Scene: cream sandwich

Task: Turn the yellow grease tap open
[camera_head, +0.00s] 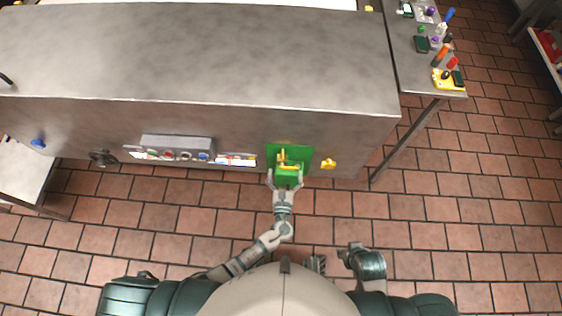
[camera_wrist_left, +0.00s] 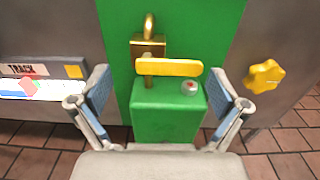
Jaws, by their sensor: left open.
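The yellow grease tap's bar-shaped handle (camera_wrist_left: 168,68) lies level across a brass fitting (camera_wrist_left: 148,48) in the left wrist view. It stands in front of a green panel (camera_wrist_left: 190,20) and above a green box (camera_wrist_left: 168,110). In the head view the yellow handle (camera_head: 290,168) shows small on the machine's front. My left gripper (camera_head: 285,180) is open, with one finger on each side of the green box. In the left wrist view its fingers (camera_wrist_left: 160,95) are spread wide, with the handle between and just beyond them, not gripped.
A yellow star knob (camera_wrist_left: 264,76) sits right of the green panel. A grey control box (camera_head: 177,143) and labels are on its left. A side table (camera_head: 415,70) with small items stands at the right. The tiled floor (camera_head: 440,210) is clear.

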